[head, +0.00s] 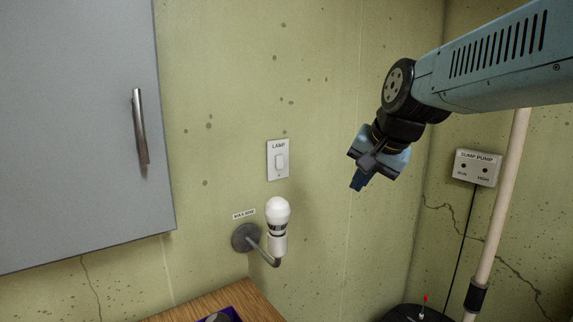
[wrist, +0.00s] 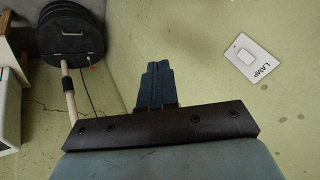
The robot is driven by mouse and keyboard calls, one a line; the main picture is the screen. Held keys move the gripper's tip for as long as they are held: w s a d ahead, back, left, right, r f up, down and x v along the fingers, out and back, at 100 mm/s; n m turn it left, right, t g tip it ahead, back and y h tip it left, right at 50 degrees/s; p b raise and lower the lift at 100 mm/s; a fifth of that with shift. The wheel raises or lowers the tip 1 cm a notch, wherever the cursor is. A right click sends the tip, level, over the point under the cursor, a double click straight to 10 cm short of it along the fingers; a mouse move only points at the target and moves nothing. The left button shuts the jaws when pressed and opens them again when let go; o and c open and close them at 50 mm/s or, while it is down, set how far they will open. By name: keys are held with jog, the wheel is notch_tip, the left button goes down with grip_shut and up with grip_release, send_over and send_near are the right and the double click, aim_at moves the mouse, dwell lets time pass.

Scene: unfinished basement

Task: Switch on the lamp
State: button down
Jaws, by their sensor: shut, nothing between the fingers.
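The lamp switch (head: 279,160) is a white wall plate marked LAMP with one rocker, fixed to the green wall near the middle of the head view. It also shows in the wrist view (wrist: 253,59), at the upper right. A white bulb-shaped lamp (head: 278,218) on a bent metal wall bracket is below the switch in the head view; I cannot tell whether it is lit. My gripper (head: 357,184) is to the right of the switch, apart from it, pointing down. Its blue fingers (wrist: 157,68) are closed together and empty.
A grey cabinet (head: 75,120) with a metal handle hangs at the left. A wooden top (head: 225,302) lies below. A sump pump box (head: 477,168) and a pale vertical pipe (head: 501,210) are at the right. The wall around the switch is clear.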

aim_at(281, 164)
jog(key=w+a+r+m+y, duration=0.1)
jog(key=w+a+r+m, duration=0.1)
jog(key=w, duration=0.4)
jog(key=w+a+r+m+y, duration=0.1)
jog(key=w+a+r+m, duration=0.1)
jog(key=w+a, duration=0.4)
jog(key=shift+w+r+m+t, duration=0.4)
jog(key=shift+w+m, duration=0.1)
jog(key=shift+m, duration=0.4)
jog(key=shift+f, duration=0.1)
jog(key=shift+w+a+r+x, duration=0.25)
jog(key=shift+r+x, duration=0.05)
jog(key=shift+x, duration=1.85)
jog(key=shift+w+a+r+x, duration=0.25)
jog(key=shift+r+x, duration=0.1)
jog(key=shift+x, duration=1.85)
jog(key=shift+w+a+r+x, duration=0.25)
jog(key=shift+w+r+x, duration=0.05)
jog(key=shift+x, duration=1.85)
jog(key=shift+a, duration=0.1)
jog(key=shift+r+y, duration=0.3)
jog(key=shift+r, duration=0.55)
